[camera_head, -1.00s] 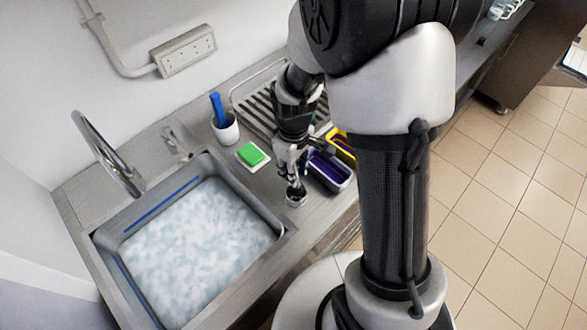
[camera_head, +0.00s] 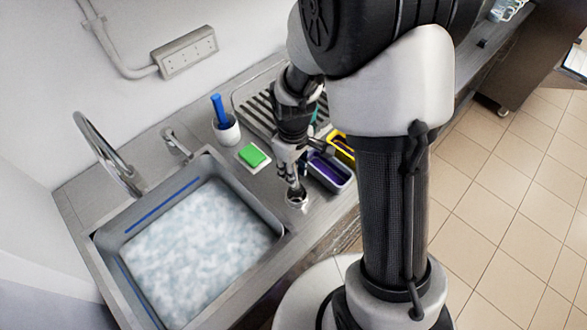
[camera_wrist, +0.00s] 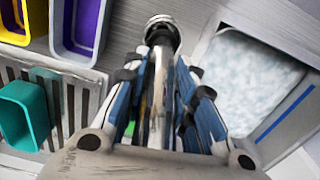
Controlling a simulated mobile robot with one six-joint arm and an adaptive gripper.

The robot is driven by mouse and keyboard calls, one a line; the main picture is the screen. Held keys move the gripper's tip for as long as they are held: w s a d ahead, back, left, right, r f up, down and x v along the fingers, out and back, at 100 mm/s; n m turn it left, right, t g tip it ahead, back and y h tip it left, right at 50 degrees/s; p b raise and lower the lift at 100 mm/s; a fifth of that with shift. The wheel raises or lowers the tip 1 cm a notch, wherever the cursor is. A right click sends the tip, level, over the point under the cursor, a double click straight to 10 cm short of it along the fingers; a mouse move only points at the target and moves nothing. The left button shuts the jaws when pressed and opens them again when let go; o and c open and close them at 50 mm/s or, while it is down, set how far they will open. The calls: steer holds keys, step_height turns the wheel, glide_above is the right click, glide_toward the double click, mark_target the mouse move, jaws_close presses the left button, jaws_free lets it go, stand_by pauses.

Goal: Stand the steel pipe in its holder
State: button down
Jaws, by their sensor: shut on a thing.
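My gripper (camera_head: 291,170) points down over the counter right of the sink. It is shut on the steel pipe, a narrow shiny tube (camera_wrist: 160,78) between the blue-edged fingers in the wrist view. The small round steel holder (camera_head: 297,202) stands on the counter just below the fingers. The pipe's lower end meets the holder's mouth and looks roughly upright. The holder also shows at the top of the wrist view (camera_wrist: 161,24). How deep the pipe sits in it is hidden.
The foamy sink (camera_head: 200,250) lies left of the holder. A green sponge (camera_head: 252,156), a white cup with a blue-handled brush (camera_head: 226,130), a purple-lined bin (camera_head: 330,170), a yellow bin (camera_head: 342,146) and a drying rack (camera_head: 262,108) stand close behind and beside it.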

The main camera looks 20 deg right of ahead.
steer(key=shift+f+b, duration=0.75)
steer(key=shift+f, duration=0.2)
stand_by(1.0)
steer(key=shift+r+p, duration=0.5)
steer(key=shift+r, duration=0.1)
steer(key=shift+f+b, duration=1)
steer(key=shift+f, duration=0.25)
stand_by(0.7)
steer(key=c, duration=1.6)
jaws_free()
step_height(320, 180, up, 11)
steer(key=p, duration=0.8)
steer(key=shift+p, duration=0.3)
